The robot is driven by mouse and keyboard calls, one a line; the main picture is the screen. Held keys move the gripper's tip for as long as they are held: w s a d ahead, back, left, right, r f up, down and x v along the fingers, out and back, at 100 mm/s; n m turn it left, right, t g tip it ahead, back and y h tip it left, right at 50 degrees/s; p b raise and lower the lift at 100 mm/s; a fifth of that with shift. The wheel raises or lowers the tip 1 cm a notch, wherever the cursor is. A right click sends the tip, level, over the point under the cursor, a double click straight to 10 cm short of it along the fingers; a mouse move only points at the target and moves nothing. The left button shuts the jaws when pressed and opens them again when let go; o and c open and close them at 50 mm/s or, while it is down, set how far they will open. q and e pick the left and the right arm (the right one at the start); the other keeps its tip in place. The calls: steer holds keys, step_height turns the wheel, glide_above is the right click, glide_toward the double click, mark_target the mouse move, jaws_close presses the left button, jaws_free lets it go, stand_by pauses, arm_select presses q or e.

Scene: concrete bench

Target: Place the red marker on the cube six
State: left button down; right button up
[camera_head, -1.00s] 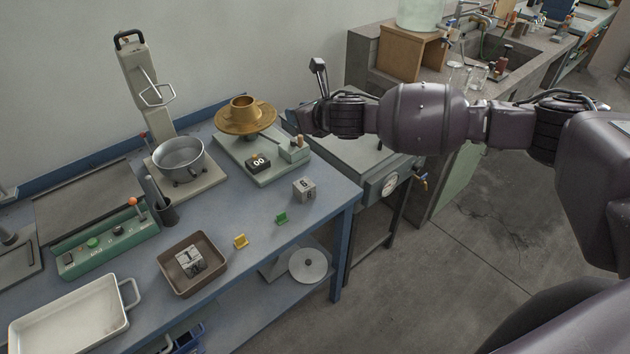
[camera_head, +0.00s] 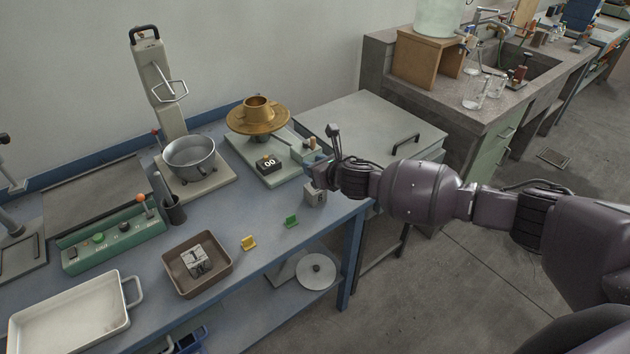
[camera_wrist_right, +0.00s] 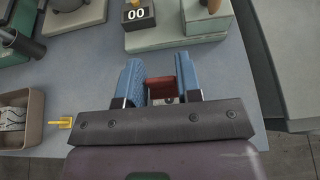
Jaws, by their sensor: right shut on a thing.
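My right gripper (camera_head: 314,172) is over the right end of the blue bench, at the grey cube six (camera_head: 316,196), and covers its upper part. In the right wrist view the blue fingers of my right gripper (camera_wrist_right: 161,88) are shut on the red marker (camera_wrist_right: 160,83). A small part of a grey cube face shows just below the marker there. I cannot tell whether the marker touches the cube. My left gripper is not in view.
A green marker (camera_head: 291,221) and a yellow marker (camera_head: 248,243) stand left of the cube. A scale with a brass pan (camera_head: 273,122) stands behind the gripper. The bench's right edge is close.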

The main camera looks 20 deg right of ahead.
steer(key=shift+f, duration=0.45)
steer(key=shift+f+b, duration=0.5)
steer(key=shift+f, duration=1.35)
steer(key=shift+f, duration=0.15)
steer(key=o, duration=0.7)
steer(key=shift+o, duration=1)
